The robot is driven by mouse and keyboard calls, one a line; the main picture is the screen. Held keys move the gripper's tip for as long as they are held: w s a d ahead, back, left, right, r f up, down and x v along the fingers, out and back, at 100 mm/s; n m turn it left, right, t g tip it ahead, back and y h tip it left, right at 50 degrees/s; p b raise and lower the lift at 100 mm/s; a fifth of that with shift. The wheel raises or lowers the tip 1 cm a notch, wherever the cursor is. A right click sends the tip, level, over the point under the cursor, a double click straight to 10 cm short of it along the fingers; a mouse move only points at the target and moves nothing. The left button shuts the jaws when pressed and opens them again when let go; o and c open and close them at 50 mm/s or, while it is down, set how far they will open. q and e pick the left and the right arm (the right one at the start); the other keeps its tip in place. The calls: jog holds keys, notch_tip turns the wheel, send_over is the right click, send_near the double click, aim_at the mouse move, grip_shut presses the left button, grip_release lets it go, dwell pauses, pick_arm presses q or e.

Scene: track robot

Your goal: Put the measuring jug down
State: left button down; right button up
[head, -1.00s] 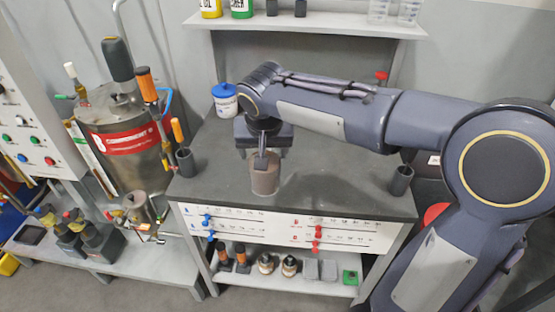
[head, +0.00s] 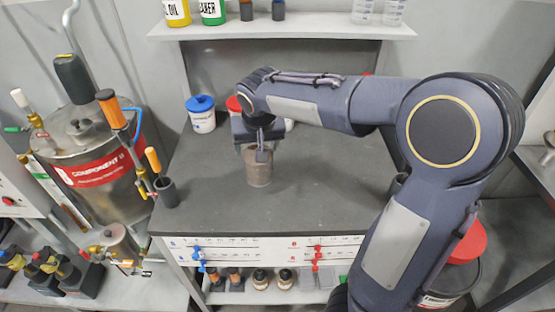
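The measuring jug (head: 258,172) looks like a brownish see-through cup. It is upright at the middle left of the dark grey worktop (head: 310,190), and I cannot tell whether its base touches the top. My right gripper (head: 262,150) is at the jug's upper part, with a finger against its near side. The gripper body hides the jug's rim, and the far finger is hidden. My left gripper is not in view.
A white tub with a blue lid (head: 202,115) stands at the back left of the worktop, and a red-lidded one (head: 234,104) is partly behind my wrist. A dark cup (head: 166,191) stands at the left edge. The worktop's front middle is clear.

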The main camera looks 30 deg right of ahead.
jog(key=w+d+f+p, duration=0.1)
jog(key=d+f, duration=0.6)
jog(key=f, duration=0.3)
jog(key=shift+w+d, duration=0.1)
jog(key=shift+f, duration=0.2)
jog(key=o, duration=1.4)
jog(key=v, duration=1.2)
jog(key=s+a+n+y, duration=0.1)
jog(key=s+a, duration=0.3)
jog(key=s, duration=0.3)
jog(key=s+a+f+y, duration=0.1)
jog(key=s+a+y, duration=0.1)
jog(key=s, duration=0.5)
jog(key=s+a+f+n+t+y, duration=0.1)
jog(key=s+a+y, duration=0.1)
jog(key=s+a, duration=0.3)
jog(key=shift+s+a+n, duration=0.15)
jog(key=shift+s, duration=0.45)
jog(key=shift+s+a+n, duration=0.15)
jog(key=shift+s, duration=0.4)
